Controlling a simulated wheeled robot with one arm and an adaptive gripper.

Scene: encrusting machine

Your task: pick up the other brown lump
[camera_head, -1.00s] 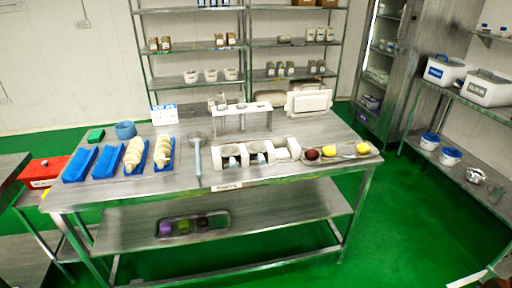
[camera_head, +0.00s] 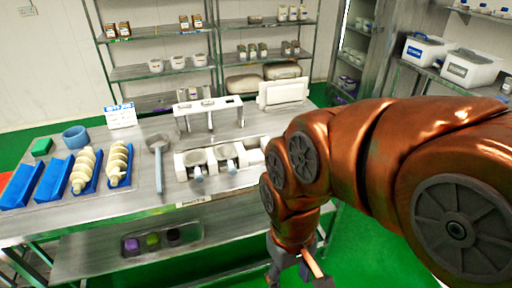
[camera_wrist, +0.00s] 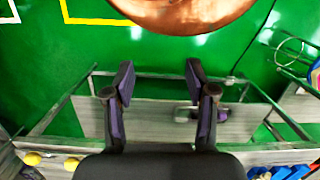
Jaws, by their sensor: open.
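A dark lump (camera_head: 172,235), black or dark brown, sits at the right end of a metal tray (camera_head: 190,246) on the table's lower shelf. A purple lump (camera_head: 131,244) and a green lump (camera_head: 152,240) share that tray. My gripper (camera_head: 295,277) is open and empty, pointing down in front of the table and right of the lower tray. In the wrist view my gripper (camera_wrist: 160,73) has its fingers apart over green floor. Yellow lumps (camera_wrist: 32,158) show at the lower left there. The upper tray's dark reddish-brown lump, seen earlier, is hidden now.
The steel table (camera_head: 125,205) holds blue trays (camera_head: 55,180) with pale dough pieces, a ladle-like tool (camera_head: 158,160) and white holders (camera_head: 217,160). The shelf's front edge (camera_head: 225,255) lies near my gripper. Green floor (camera_head: 355,240) is open to the right.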

